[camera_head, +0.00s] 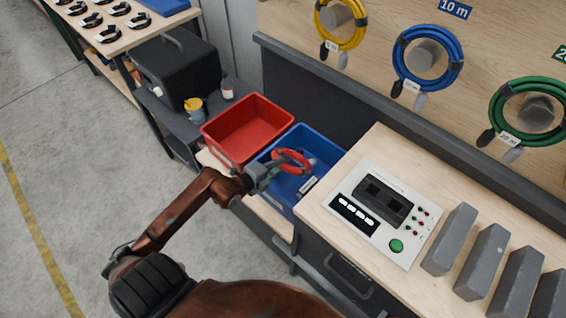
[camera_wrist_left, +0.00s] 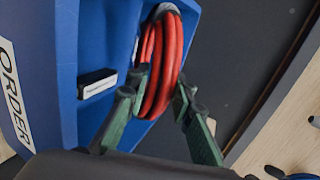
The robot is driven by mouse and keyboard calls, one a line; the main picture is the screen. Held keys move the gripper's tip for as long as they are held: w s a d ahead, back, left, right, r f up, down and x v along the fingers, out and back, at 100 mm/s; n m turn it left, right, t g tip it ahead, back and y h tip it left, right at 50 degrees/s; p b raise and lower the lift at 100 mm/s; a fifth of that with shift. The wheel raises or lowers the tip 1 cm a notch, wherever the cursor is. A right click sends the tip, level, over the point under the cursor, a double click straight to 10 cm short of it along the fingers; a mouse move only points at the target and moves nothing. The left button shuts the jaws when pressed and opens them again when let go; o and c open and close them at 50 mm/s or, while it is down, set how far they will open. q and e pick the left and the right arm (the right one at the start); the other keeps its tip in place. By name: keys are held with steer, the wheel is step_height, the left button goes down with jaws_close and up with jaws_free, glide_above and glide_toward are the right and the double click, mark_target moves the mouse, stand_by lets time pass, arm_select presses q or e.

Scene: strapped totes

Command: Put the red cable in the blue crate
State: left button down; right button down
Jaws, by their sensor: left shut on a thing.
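The red cable (camera_head: 291,161) is a coiled loop held at the blue crate (camera_head: 331,153), over its open top. My left gripper (camera_head: 270,172) is shut on the coil. In the left wrist view the red coil (camera_wrist_left: 162,66) sits between the two fingertips (camera_wrist_left: 160,98), with the blue crate wall (camera_wrist_left: 66,70) beside and behind it. I cannot tell whether the coil touches the crate floor. A small dark piece with a white label (camera_wrist_left: 97,84) shows inside the crate. My right gripper is not in view.
An empty red crate (camera_head: 247,128) stands left of the blue one. A tester panel (camera_head: 384,212) and several grey blocks (camera_head: 450,239) are on the bench to the right. Yellow (camera_head: 341,47), blue (camera_head: 428,58) and green (camera_head: 527,112) coils hang on the board behind.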

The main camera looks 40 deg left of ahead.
arm_select(q)
steer(key=shift+f+b, duration=0.45)
steer(key=shift+f, duration=0.45)
stand_by(0.7)
steer(key=c, duration=1.6)
jaws_free()
steer(key=shift+s+d+f, duration=0.1)
steer(key=shift+f, duration=0.05)
steer(key=shift+f, duration=0.2)
steer(key=r+v, duration=0.1)
steer(key=v, duration=1.1)
